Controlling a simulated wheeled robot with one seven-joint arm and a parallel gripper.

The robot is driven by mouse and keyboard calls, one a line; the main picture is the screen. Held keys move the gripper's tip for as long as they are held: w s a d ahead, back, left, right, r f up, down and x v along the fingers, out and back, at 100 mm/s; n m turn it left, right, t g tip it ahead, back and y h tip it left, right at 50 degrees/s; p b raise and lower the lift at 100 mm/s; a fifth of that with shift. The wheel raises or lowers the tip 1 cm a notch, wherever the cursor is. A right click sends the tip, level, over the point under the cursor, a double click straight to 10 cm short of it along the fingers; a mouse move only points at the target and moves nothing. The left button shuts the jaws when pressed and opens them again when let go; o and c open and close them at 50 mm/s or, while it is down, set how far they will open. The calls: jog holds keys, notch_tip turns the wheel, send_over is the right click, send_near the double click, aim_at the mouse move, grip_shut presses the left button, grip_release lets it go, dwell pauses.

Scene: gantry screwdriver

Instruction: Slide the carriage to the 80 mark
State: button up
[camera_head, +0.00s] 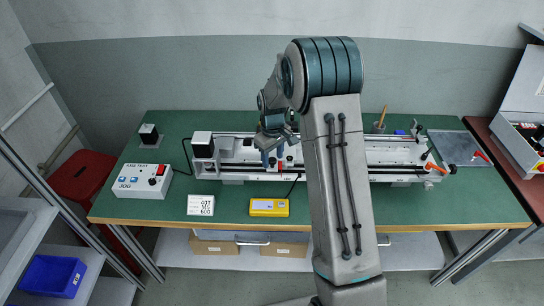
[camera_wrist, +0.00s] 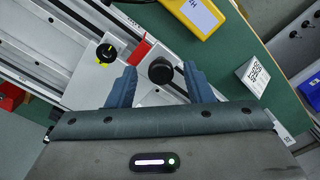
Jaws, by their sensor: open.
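The carriage (camera_wrist: 152,97) is a pale plate on the gantry rail in the wrist view. It carries a round black knob (camera_wrist: 160,70) and a red pointer (camera_wrist: 141,51). A smaller black knob with a yellow mark (camera_wrist: 106,53) is beside the pointer. My gripper (camera_wrist: 160,67) is open, with one blue-grey finger on each side of the black knob and gaps visible on both sides. In the head view my gripper (camera_head: 271,156) is over the left-middle of the gantry (camera_head: 385,163). My arm hides part of the rail. I cannot read the scale or the 80 mark.
The gantry stands on a green bench (camera_head: 340,208). In front are a yellow meter (camera_head: 269,207), a white label block (camera_head: 200,205) and a control box (camera_head: 144,180). Orange-handled parts (camera_head: 434,167) are at the rail's right end. A dark cable runs near the meter.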

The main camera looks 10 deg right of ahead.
jog(key=shift+a, duration=0.1)
notch_tip(320, 180, up, 14)
jog(key=b, duration=0.2)
dwell(0.4)
jog(key=shift+f, duration=0.1)
jog(key=s+r+m+t, duration=0.1)
jog(key=s+r+m, duration=0.15)
jog(key=s, duration=0.45)
jog(key=s+r+m+t, duration=0.1)
jog(key=s+r, duration=0.3)
jog(key=s, duration=0.4)
jog(key=s+f+m+t, duration=0.1)
jog(key=s+f+m, duration=0.1)
jog(key=s, duration=1.3)
jog(key=shift+f+m, duration=0.35)
jog(key=shift+f, duration=0.25)
